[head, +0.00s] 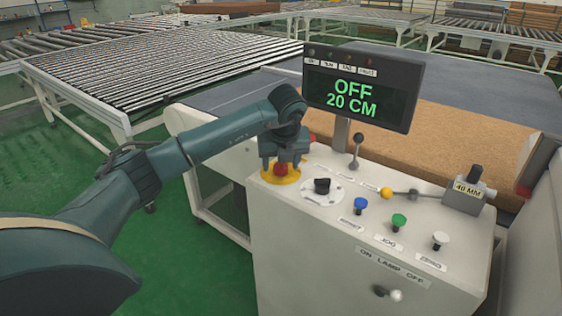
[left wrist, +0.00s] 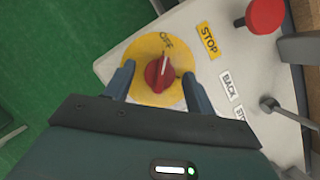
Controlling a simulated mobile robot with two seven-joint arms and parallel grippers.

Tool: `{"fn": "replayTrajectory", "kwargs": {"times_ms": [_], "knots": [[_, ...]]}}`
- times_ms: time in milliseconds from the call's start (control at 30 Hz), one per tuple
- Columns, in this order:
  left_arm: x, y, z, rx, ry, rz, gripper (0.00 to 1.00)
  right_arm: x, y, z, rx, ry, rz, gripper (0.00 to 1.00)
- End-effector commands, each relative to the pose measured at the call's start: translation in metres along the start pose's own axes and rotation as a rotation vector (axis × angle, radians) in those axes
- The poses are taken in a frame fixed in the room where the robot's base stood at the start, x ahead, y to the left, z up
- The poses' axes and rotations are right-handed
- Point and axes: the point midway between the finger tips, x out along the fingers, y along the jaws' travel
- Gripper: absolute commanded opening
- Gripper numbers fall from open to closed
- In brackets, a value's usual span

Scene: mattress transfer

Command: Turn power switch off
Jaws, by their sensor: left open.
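The power switch is a red rotary knob on a yellow round plate on the white control console (head: 275,215). It shows in the left wrist view (left wrist: 160,73), with its pale mark turned toward the word OFF. In the head view the red knob (head: 282,169) shows below my left gripper (head: 284,163). The gripper points down over the plate. In the left wrist view its two fingers (left wrist: 159,84) stand apart on either side of the knob, with gaps visible between them and the knob. The display screen (head: 360,88) reads OFF and 20 CM. My right gripper is not in view.
A red mushroom button (left wrist: 266,14) stands near a STOP label. A black selector (head: 322,186), a black-ball lever (head: 357,150), a yellow-ball lever (head: 386,193) and blue, green and white buttons share the console top. A lamp toggle (head: 388,293) is on the front. Roller conveyors lie behind.

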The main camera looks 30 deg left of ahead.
Motion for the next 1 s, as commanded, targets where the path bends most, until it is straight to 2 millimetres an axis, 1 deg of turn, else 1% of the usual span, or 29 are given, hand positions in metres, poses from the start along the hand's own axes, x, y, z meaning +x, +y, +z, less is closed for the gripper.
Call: {"fn": "replayTrajectory", "kwargs": {"times_ms": [167,400,600,700,800,1000], "knots": [[-0.02,-0.001,0.001,0.0,-0.004,-0.004,0.55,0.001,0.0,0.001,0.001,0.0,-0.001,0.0],[-0.074,-0.001,0.001,0.0,-0.005,-0.006,0.55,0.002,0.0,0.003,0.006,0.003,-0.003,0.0],[-0.112,0.0,0.001,-0.001,-0.004,-0.003,0.55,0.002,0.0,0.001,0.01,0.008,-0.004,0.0],[-0.123,0.0,0.001,-0.001,-0.002,-0.003,0.55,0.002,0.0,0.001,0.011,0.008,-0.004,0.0],[-0.129,0.0,0.0,0.0,-0.001,-0.002,0.55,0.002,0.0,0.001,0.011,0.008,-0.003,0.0],[-0.131,0.0,0.0,0.0,-0.001,-0.001,0.55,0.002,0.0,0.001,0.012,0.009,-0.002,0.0]]}}
